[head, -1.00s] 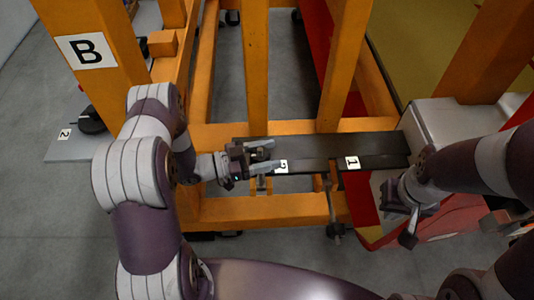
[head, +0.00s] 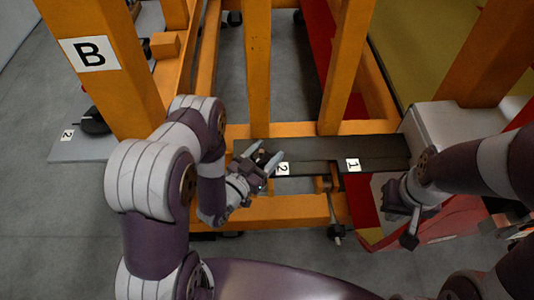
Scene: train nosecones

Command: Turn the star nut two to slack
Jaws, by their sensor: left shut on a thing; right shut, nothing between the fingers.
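My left gripper (head: 270,164) is at the dark bar (head: 385,150), just left of the white label "2" (head: 282,169). Its fingers slant up and to the right. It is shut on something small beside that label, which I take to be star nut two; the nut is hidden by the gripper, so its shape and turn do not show. My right gripper (head: 406,228) hangs at the right, apart from the bar, shut and empty.
The bar crosses an orange frame (head: 258,70). Label "1" (head: 353,165) is on its right part, with a dark knob (head: 337,232) below. A post bears label "B" (head: 90,52). A red and white body (head: 450,122) stands right. A grey plate (head: 80,145) lies left.

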